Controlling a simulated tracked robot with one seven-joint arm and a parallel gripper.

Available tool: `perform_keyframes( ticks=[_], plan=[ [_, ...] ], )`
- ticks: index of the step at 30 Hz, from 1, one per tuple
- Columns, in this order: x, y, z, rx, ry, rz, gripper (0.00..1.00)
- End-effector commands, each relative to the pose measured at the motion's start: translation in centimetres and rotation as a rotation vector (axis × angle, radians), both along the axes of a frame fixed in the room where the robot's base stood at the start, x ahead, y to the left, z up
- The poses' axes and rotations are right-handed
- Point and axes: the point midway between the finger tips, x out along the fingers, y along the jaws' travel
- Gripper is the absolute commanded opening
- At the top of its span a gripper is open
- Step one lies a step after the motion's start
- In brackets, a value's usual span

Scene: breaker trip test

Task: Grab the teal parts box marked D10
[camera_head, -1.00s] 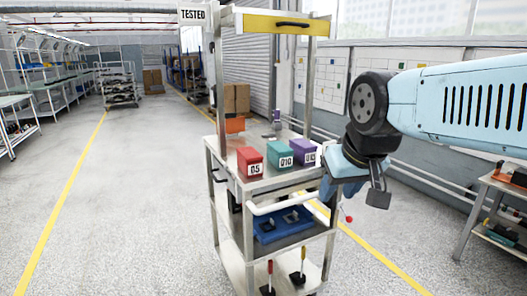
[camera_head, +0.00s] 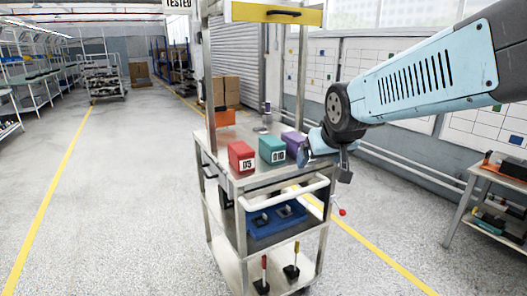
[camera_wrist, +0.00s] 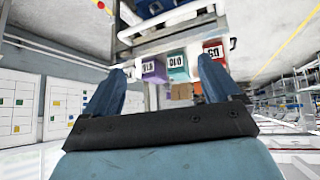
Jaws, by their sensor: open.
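The teal parts box (camera_head: 271,150) marked D10 stands on the top shelf of a metal cart (camera_head: 247,181), between a red box (camera_head: 241,157) marked D5 and a purple box (camera_head: 294,144). In the wrist view the teal box (camera_wrist: 177,67) shows upside down, ahead of and between my fingers, at some distance. My gripper (camera_wrist: 160,85) is open and empty. In the head view my gripper (camera_head: 325,158) is at the right side of the cart top, to the right of the purple box and partly covering it.
A white handle (camera_head: 283,194) runs along the cart's near edge, and posts rise at its back to a yellow bar (camera_head: 275,13). An orange bin (camera_head: 225,116) and a small bottle (camera_head: 267,108) stand behind the boxes. A workbench (camera_head: 495,180) stands at the right. Open floor lies left.

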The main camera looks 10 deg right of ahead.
Motion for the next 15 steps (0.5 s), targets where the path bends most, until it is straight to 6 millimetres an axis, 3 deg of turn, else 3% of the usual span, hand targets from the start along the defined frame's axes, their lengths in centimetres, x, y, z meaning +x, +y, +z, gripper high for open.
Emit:
perform_keyframes(
  ticks=[6,15],
  plan=[
    [7.7,-1.0,-1.8,-0.033,-0.154,0.024,1.0],
    [16.1,-1.4,-4.8,-0.038,-0.377,0.094,1.0]
  ],
)
